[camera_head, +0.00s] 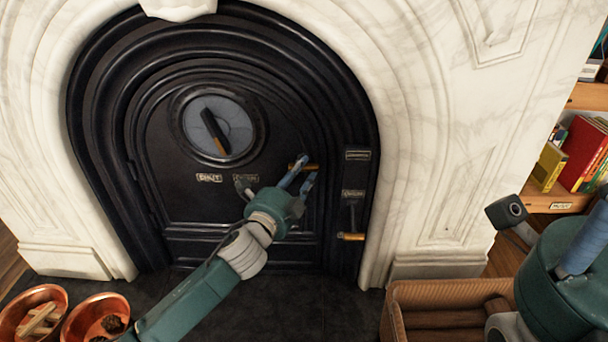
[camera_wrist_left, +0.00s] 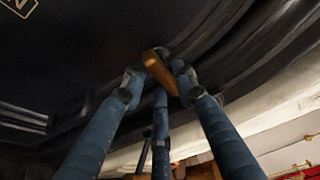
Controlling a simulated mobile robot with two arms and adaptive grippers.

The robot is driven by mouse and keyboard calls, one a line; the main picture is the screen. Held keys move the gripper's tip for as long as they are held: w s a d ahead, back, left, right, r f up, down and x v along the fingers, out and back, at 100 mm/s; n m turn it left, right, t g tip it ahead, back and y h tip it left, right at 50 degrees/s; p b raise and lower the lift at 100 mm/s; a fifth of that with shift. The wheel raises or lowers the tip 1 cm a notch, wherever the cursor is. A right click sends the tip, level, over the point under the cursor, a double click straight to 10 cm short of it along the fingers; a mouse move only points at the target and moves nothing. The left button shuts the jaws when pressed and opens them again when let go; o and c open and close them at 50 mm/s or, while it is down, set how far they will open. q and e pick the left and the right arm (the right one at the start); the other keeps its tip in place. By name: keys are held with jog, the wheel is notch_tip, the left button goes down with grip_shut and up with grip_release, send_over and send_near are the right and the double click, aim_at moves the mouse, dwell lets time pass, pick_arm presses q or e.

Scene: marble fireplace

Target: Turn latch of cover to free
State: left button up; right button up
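The black fireplace cover (camera_head: 180,150) is closed in its arch. Its latch (camera_head: 309,167), with a brass-coloured grip, lies about level at the cover's right edge. My left gripper (camera_head: 302,178) reaches it from below, fingers spread. In the left wrist view the brass grip (camera_wrist_left: 160,72) lies between the tips of the two outer fingers; a third finger is below it. The fingers look apart rather than closed on it; whether one touches it is unclear. My right gripper (camera_head: 583,240) is partly visible at the right edge, away from the cover, its fingertips not clear.
A round dial (camera_head: 236,120) with a dark knob is above a "SHUT" plate (camera_head: 209,178). A lever with a brass end (camera_head: 351,237) hangs at right. Copper bowls (camera_head: 118,298) stand bottom left, a wicker basket (camera_head: 440,291) bottom right. Bookshelves (camera_head: 560,200) are far right.

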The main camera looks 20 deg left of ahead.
pick_arm(q)
jog(key=shift+w+d, duration=0.1)
jog(key=shift+w, duration=0.65)
grip_shut()
